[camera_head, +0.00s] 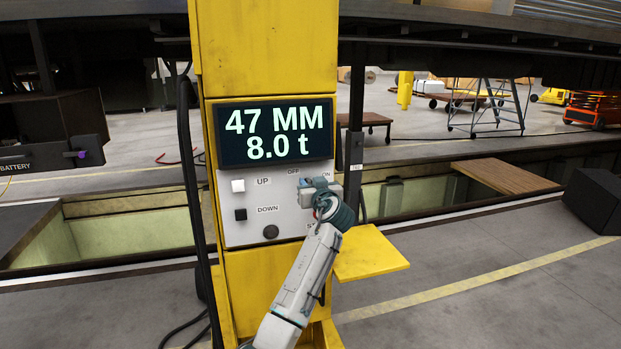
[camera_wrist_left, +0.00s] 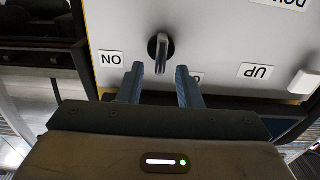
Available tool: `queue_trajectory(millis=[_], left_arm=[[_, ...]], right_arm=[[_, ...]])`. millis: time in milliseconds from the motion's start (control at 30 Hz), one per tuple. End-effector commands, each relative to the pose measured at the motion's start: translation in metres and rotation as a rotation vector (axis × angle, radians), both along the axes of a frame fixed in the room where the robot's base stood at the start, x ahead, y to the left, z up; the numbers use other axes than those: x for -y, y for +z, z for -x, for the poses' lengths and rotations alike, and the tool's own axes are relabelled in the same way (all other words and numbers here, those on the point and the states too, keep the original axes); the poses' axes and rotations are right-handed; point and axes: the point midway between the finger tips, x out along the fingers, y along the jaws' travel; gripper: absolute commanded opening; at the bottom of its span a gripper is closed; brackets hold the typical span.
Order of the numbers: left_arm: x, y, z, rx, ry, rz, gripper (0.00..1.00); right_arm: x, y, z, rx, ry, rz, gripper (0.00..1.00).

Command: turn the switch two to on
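The switch (camera_wrist_left: 161,50) is a dark round knob with a grey lever on the pale control panel. In the left wrist view its lever points down the picture, between the ON label (camera_wrist_left: 111,58) and a mostly hidden label. My left gripper (camera_wrist_left: 158,70) is open, with one finger on each side of the lever's end and a gap on both sides. In the head view my left gripper (camera_head: 320,190) is in front of the panel's right part and hides the switch. An OFF label (camera_head: 293,172) shows just above it. My right gripper is not in view.
The panel sits on a yellow column (camera_head: 265,50) under a display (camera_head: 275,134) reading 47 MM and 8.0 t. UP (camera_head: 238,186) and DOWN (camera_head: 240,214) buttons and a dark round knob (camera_head: 270,232) are on its left side. A yellow shelf (camera_head: 370,255) juts out at right.

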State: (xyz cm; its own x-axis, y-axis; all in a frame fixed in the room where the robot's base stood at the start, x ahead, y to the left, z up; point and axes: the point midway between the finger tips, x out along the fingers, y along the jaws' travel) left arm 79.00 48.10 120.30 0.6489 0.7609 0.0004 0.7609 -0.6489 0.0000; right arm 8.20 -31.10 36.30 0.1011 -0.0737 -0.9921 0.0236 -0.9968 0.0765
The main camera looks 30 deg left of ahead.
Motion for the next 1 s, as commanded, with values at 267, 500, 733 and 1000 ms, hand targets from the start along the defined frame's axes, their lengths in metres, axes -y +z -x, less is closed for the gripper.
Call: queue_trajectory(millis=[267, 500, 733, 1000], left_arm=[[-0.0074, -0.0004, -0.0064, 0.001, -0.001, 0.001, 0.32], [-0.0072, -0.0006, -0.0062, 0.000, -0.001, 0.000, 0.12], [-0.0071, -0.0007, -0.0062, -0.001, -0.001, 0.001, 0.00], [-0.0063, -0.0015, -0.0069, -0.041, -0.001, -0.034, 0.00]], right_arm=[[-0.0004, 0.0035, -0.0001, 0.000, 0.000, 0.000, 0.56], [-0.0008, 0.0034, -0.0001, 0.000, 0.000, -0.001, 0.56], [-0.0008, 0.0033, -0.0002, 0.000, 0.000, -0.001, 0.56], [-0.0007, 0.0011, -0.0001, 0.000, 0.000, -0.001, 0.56]])
